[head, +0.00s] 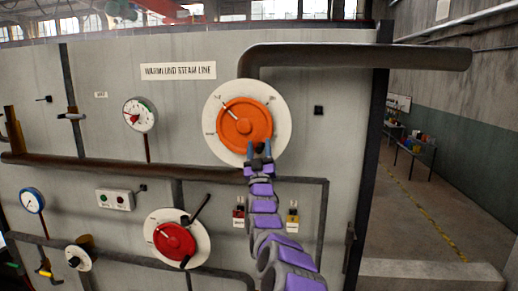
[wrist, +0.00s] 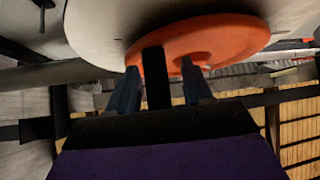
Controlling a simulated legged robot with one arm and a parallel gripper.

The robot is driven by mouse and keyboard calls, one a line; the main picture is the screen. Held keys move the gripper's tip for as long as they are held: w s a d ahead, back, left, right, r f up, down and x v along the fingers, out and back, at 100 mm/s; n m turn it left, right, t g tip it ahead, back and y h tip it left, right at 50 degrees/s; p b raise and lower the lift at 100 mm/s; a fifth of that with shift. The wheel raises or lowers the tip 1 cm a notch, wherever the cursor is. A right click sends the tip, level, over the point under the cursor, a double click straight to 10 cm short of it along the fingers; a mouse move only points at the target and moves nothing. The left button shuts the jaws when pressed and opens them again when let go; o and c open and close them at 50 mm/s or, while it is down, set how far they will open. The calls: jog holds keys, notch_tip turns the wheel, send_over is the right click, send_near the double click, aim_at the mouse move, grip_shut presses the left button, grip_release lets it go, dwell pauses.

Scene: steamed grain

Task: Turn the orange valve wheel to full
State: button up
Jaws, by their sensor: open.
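The orange valve wheel (head: 243,120) is mounted on a round white dial plate (head: 214,97) on the grey panel. A white pointer line on the wheel runs toward its upper left. My gripper (head: 260,149) is at the wheel's lower right rim, its fingers apart. In the wrist view the orange wheel (wrist: 210,40) fills the top, and the two blue fingers of my gripper (wrist: 160,82) reach up to its lower edge. A dark bar stands between the fingers. Whether the fingers touch the wheel is unclear. The dial's lettering is too small to read.
A red wheel (head: 174,241) with a black lever sits below left. A thick brown pipe (head: 120,165) crosses the panel below the orange wheel, and a grey pipe (head: 360,56) runs above. Padlock-like tags (head: 292,216) hang beside my arm. The floor at right is open.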

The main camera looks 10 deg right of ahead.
jog(key=shift+c, duration=0.2)
jog(key=shift+d, duration=0.1)
grip_shut()
